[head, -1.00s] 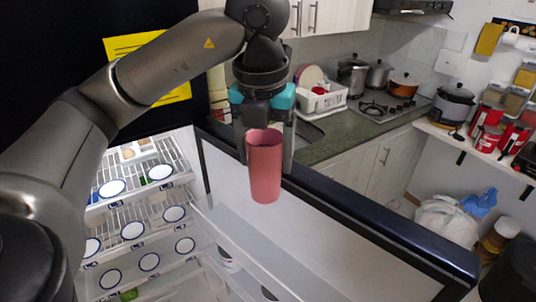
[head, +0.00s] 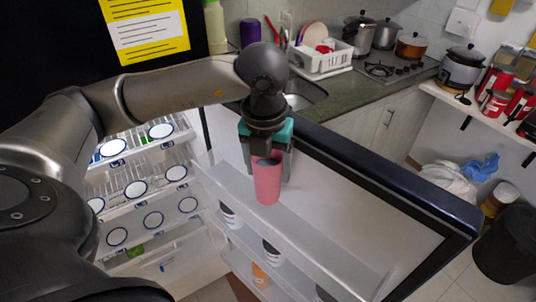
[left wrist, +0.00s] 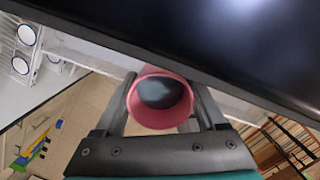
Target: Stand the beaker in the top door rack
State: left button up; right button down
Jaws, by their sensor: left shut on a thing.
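The beaker (head: 267,180) is a pinkish-red, upright cup. My left gripper (head: 268,158) is shut on it from above. In the head view its lower end overlaps the top door rack (head: 300,232), a pale shelf on the inside of the open fridge door. I cannot tell whether its base touches the rack. In the left wrist view the beaker (left wrist: 160,100) shows its open rim between the two fingers, with a dark inside. My right gripper is not in view.
The fridge door's dark edge (head: 400,176) runs close behind the gripper. Lower door racks hold striped cups (head: 272,251) and an orange item (head: 260,276). Fridge shelves (head: 140,205) with round white labels lie to the left. The top rack's right part looks bare.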

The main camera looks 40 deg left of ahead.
aim_at(268, 180)
pick_arm(q)
notch_tip(268, 180, down, 3)
jog(key=shift+f, duration=0.15)
jog(key=shift+f+b, duration=0.3)
jog(key=shift+b, duration=0.05)
jog(key=shift+f+b, duration=0.3)
jog(key=shift+b, duration=0.1)
jog(key=o, duration=1.6)
jog(key=shift+c, duration=0.2)
jog(key=shift+r+p, duration=0.45)
jog(key=shift+p, duration=0.1)
notch_tip(268, 180, up, 12)
jog(key=s, duration=0.1)
jog(key=shift+s+d+r, duration=0.15)
jog(key=shift+s+d, duration=0.1)
